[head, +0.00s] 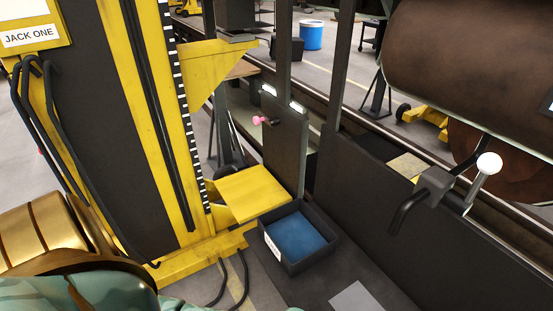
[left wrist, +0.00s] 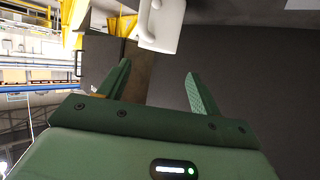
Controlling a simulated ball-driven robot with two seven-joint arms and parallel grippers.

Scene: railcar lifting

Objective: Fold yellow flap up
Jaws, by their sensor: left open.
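A yellow plate (head: 252,190), which looks like the flap, sticks out roughly level from the foot of the yellow jack, left of a dark upright panel. My left gripper (left wrist: 158,88) shows only in the left wrist view. Its two green fingers are apart with nothing between them. A white object (left wrist: 161,24) stands just beyond the fingertips; I cannot tell what it is. The flap cannot be made out for sure in the left wrist view. In the head view only gold and green parts of my arm show at lower left. My right gripper is not in view.
The jack column (head: 140,110) marked JACK ONE stands at left with hanging cables. A black bin with a blue bottom (head: 298,238) sits in front of the plate. A pink knob (head: 262,120) is on the dark panel (head: 287,150). A white-ball lever (head: 488,164) is at right.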

